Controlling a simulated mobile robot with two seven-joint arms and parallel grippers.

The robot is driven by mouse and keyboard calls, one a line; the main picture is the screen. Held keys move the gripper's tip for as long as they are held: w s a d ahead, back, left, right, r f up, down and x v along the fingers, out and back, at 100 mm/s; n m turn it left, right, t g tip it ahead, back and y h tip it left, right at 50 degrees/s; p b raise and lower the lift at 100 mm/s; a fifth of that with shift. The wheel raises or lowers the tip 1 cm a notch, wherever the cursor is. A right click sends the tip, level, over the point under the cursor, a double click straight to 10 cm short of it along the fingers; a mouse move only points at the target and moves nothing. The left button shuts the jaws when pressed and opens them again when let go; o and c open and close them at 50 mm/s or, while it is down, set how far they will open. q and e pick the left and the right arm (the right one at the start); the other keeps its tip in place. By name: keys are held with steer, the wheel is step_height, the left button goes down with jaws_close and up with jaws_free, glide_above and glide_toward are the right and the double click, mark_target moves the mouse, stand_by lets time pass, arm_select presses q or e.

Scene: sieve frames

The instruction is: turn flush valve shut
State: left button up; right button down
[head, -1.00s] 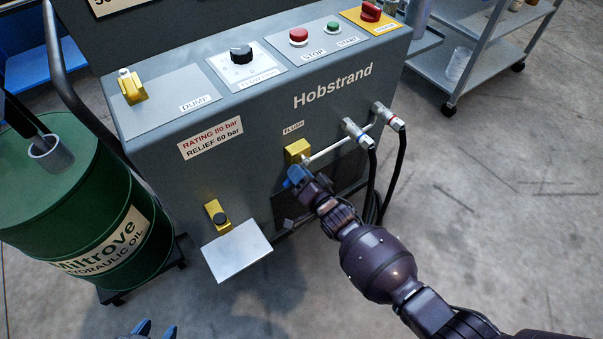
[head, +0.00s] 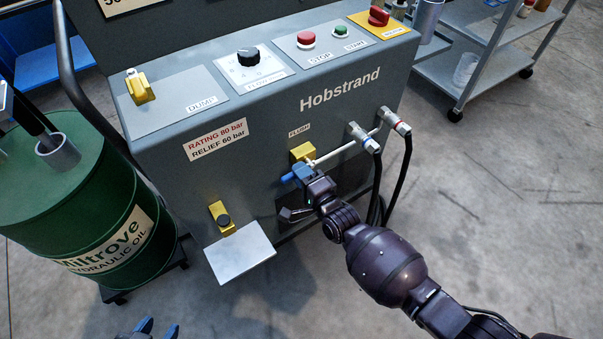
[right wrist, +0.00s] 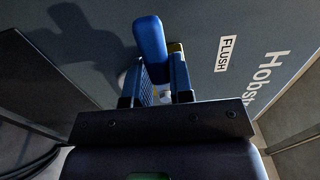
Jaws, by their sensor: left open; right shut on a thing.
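The flush valve (head: 302,151) is a yellow block under the FLUSH label on the front of the grey machine. Its blue lever handle (head: 287,178) sticks out to the left past my right gripper (head: 301,172), below the block. In the right wrist view the blue handle (right wrist: 150,42) stands between the two blue fingers of the right gripper (right wrist: 161,78), which is shut on it. The fingers hide part of the lever. My left gripper (head: 152,328) is open and empty at the bottom edge, away from the machine.
A white pipe (head: 335,154) runs from the valve to two hose fittings with black hoses (head: 398,170). A silver plate (head: 240,254) juts out below left. A green oil drum (head: 85,200) stands at the left.

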arm_select(q)
steer(key=shift+s+a+f, duration=0.1)
steer(key=shift+s+f, duration=0.1)
steer(key=shift+s, duration=0.2)
arm_select(e)
steer(key=c, duration=1)
jaws_free()
arm_select(q)
steer(key=shift+s+a+n+p, duration=0.2)
steer(key=shift+s+n+p, duration=0.15)
steer(key=shift+p, duration=0.6)
arm_select(e)
steer(key=v, duration=1)
steer(key=shift+s+d, duration=0.2)
steer(key=shift+s, duration=0.15)
arm_select(q)
steer(key=shift+w+r, duration=0.15)
